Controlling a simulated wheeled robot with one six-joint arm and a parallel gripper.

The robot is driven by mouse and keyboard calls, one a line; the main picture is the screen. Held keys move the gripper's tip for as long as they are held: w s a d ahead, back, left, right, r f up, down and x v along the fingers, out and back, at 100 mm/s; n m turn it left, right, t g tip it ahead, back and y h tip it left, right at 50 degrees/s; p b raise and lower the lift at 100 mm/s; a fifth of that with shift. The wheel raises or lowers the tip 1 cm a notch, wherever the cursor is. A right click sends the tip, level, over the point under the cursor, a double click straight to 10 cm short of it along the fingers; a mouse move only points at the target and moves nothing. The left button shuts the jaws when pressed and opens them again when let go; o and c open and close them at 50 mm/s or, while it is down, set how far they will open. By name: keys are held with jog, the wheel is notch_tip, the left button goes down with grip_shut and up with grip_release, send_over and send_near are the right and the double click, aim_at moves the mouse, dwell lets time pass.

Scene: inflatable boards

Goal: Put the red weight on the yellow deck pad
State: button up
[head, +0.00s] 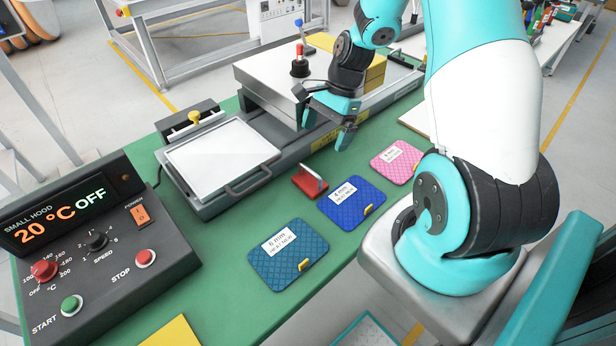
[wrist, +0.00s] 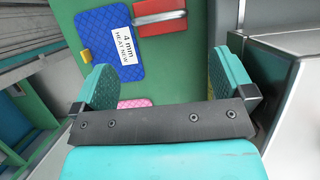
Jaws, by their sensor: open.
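The red weight (head: 310,183) is a small red block with a silver bar handle. It stands on the green table, beside the blue 4 mm pad, and shows at the top of the wrist view (wrist: 155,27). My gripper (head: 333,122) is open and empty above the table, behind and a little right of the weight in the head view. In the wrist view, its two teal fingers (wrist: 160,80) are wide apart, with the weight beyond them. A flat yellow piece (head: 173,333), possibly the yellow deck pad, is cut off by the head view's bottom edge.
A teal 6 mm pad (head: 290,254), a blue 4 mm pad (head: 351,203) and a pink pad (head: 397,161) lie along the table's front. A white-topped plate (head: 221,158) and a grey press (head: 275,85) stand behind. A control box (head: 95,245) is at left.

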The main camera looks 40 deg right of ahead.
aim_at(310, 173)
jog(key=p+x, duration=0.2)
jog(key=x, duration=1)
jog(key=shift+a+f, duration=0.15)
jog(key=shift+f, duration=0.1)
jog(key=shift+c, duration=0.5)
jog(key=c, duration=1)
jog(key=shift+r, duration=0.15)
notch_tip(310, 173, up, 20)
jog(key=b, duration=0.1)
